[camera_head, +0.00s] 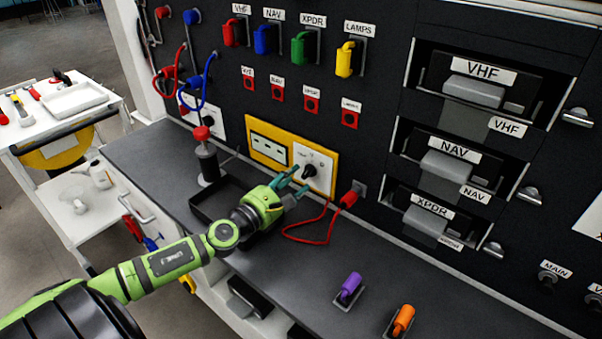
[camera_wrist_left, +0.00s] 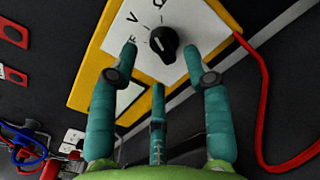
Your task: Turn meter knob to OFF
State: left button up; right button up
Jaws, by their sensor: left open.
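The yellow meter (camera_head: 248,150) is fixed to the dark panel, with a display and a white dial plate (camera_head: 323,160). Its black knob (camera_head: 309,171) also shows in the left wrist view (camera_wrist_left: 163,42), with a white pointer mark and letters around it. My green left gripper (camera_head: 290,184) is just in front of the dial. Its teal fingers (camera_wrist_left: 165,70) are open, with the knob just beyond and between their tips; I cannot tell whether they touch it. The lettering is partly hidden by the fingers. My right gripper is not in view.
A red cable (camera_head: 288,238) runs from a red plug (camera_head: 349,198) right of the meter. A black tray (camera_head: 201,208) lies on the grey bench. Purple (camera_head: 351,284) and orange (camera_head: 403,318) handles stand at the front right. Labelled drawers (camera_head: 474,92) fill the right side.

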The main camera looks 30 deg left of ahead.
aim_at(303, 174)
pick_arm(q)
jog(key=shift+w+d, duration=0.1)
jog(key=shift+w, duration=1.55)
jog(key=c, duration=1)
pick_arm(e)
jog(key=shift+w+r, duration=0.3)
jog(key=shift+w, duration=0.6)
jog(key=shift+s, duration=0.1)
